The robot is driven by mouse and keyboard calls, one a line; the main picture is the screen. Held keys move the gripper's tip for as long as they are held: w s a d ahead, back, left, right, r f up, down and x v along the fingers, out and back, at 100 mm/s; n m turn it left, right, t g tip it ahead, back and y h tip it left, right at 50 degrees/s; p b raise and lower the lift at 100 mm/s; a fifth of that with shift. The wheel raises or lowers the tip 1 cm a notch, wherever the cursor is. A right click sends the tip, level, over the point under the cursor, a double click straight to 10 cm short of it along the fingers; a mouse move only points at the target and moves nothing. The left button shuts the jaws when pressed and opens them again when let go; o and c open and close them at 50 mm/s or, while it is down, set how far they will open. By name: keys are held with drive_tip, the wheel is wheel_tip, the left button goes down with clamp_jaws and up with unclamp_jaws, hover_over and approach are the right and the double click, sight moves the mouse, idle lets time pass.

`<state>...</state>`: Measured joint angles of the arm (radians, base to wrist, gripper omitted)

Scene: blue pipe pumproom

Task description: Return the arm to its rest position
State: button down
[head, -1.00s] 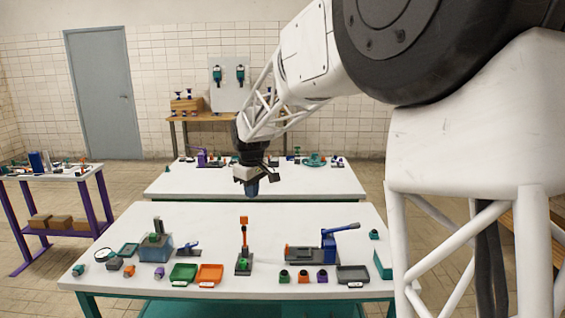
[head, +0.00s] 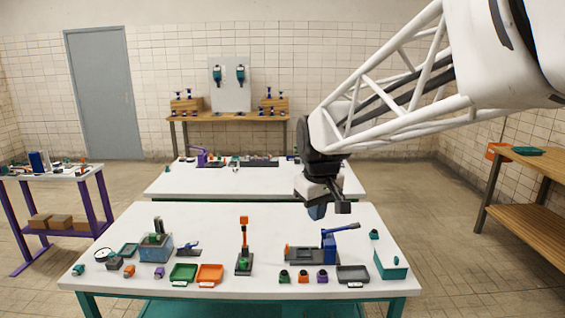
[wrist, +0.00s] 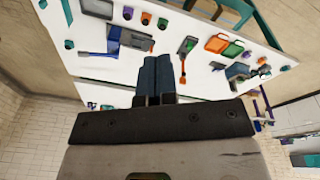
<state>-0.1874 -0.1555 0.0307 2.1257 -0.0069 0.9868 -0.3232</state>
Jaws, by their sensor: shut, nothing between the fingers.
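My gripper (head: 317,211) hangs at the end of my white lattice arm, above the right back part of the near white table (head: 215,222) in the head view. In the wrist view its two dark blue fingers (wrist: 160,75) lie side by side, shut, with nothing between them. The fingers appear clear of the tabletop and of the things on it. The blue-handled press (head: 329,245) stands below and in front of the gripper in the head view.
The near table holds a green tray (head: 184,272), an orange tray (head: 210,273), a dark tray (head: 353,274), an upright orange-topped tool (head: 244,250) and a teal box (head: 391,264). A second white table (head: 180,184) stands behind. A wooden shelf (head: 535,180) is at the right.

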drive_tip(key=s+d+f+m, duration=0.2)
drive_tip(key=s+d, duration=0.1)
drive_tip(key=s, duration=0.5)
drive_tip(key=s+d+f+m, duration=0.2)
drive_tip(key=s+d, duration=0.2)
drive_tip(key=s, duration=0.5)
drive_tip(key=s+d+f+m, duration=0.2)
drive_tip(key=s+d+f, duration=0.1)
drive_tip(key=s, duration=0.6)
drive_tip(key=shift+s+d+t, duration=0.2)
drive_tip(key=shift+d+t, duration=0.2)
drive_tip(key=shift+d, duration=0.05)
